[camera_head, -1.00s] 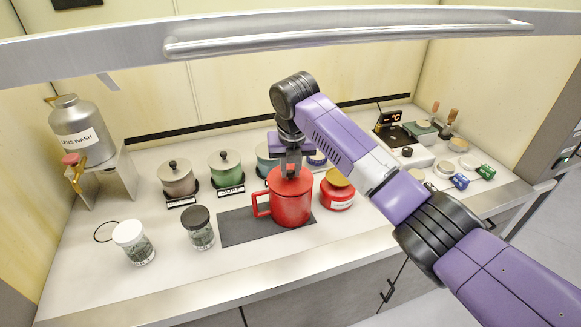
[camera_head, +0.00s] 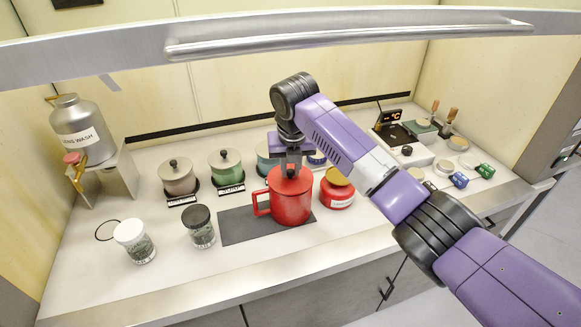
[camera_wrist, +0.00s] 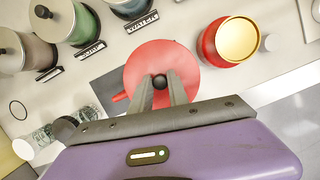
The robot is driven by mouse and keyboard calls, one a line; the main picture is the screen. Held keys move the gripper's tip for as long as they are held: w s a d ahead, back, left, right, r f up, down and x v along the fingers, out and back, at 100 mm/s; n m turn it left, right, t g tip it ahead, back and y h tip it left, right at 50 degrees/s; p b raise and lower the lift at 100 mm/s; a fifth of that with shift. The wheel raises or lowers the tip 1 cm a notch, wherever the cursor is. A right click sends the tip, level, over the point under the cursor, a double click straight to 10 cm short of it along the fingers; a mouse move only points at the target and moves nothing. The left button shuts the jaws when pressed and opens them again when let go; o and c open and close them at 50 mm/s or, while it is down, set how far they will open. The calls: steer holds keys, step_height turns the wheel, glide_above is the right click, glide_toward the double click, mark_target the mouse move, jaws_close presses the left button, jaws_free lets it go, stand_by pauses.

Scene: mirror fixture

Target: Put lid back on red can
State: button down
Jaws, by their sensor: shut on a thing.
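The red can (camera_head: 290,203) has a handle on its left and stands on a dark grey mat (camera_head: 237,231). Its red lid (camera_wrist: 163,62) with a black knob shows from above in the wrist view, covering the can's top. My gripper (camera_head: 291,166) is directly above the can, pointing down. In the wrist view my gripper (camera_wrist: 161,84) has its two fingers closed around the lid's black knob. The lid appears to rest on the can's rim, but I cannot tell whether it is fully seated.
A red jar with a golden top (camera_head: 337,190) stands close on the right. Grey (camera_head: 177,178) and green (camera_head: 227,171) lidded pots stand behind left. Two glass jars, white-topped (camera_head: 134,243) and black-topped (camera_head: 199,228), stand front left. A metal bar (camera_head: 350,37) crosses above.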

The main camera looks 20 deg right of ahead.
steer(key=c, duration=1.2)
jaws_free()
steer(key=o, duration=0.5)
steer(key=shift+r, duration=0.1)
steer(key=shift+r+p, duration=1.75)
steer(key=shift+r, duration=1.65)
